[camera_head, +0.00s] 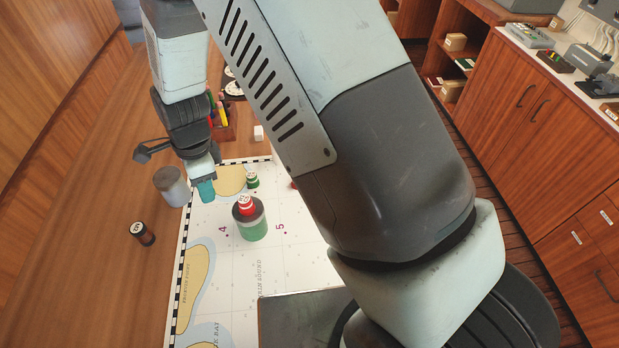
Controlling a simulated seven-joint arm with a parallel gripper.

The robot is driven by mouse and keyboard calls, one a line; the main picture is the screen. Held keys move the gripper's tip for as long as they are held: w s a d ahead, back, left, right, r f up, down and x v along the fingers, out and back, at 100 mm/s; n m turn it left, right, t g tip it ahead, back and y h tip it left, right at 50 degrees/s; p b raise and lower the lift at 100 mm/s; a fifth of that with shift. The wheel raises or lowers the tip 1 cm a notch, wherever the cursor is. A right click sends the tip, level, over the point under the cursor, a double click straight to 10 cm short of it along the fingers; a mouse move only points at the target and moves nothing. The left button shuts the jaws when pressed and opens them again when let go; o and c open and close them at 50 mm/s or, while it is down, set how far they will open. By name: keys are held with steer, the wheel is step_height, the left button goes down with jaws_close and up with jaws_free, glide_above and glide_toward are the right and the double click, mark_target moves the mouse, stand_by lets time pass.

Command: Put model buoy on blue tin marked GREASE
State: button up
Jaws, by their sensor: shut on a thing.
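My gripper (204,178) points down over the left edge of the chart. It is shut on a small teal thing (206,191), mostly hidden by the fingers; I cannot tell whether it is the model buoy. A red piece with a pale marked top (246,204) stands on a green tin with a dark lid (252,226), right of and nearer than my gripper. A small green piece with a pale top (252,180) stands behind that tin. A grey tin (172,187) stands just left of my gripper. I cannot make out a blue tin marked GREASE.
The chart (225,285) lies on the wooden table (90,270). A pen holder (222,125) and a white cube (258,132) are behind. My arm hides the right part. The left table is mostly clear.

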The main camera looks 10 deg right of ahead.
steer(key=w+d+r, duration=0.2)
steer(key=d, duration=1.4)
steer(key=w+d+r, duration=0.2)
steer(key=w+d, duration=0.1)
steer(key=d, duration=1.3)
steer(key=shift+n, duration=0.4)
steer(key=f, duration=0.5)
steer(key=shift+s+d+f, duration=0.15)
steer(key=shift+s+d, duration=0.1)
steer(key=shift+s, duration=0.05)
steer(key=shift+f, duration=2.35)
steer(key=shift+f, duration=0.1)
steer(key=o, duration=1)
step_height(320, 180, up, 12)
steer(key=d, duration=0.1)
steer(key=shift+w, duration=0.45)
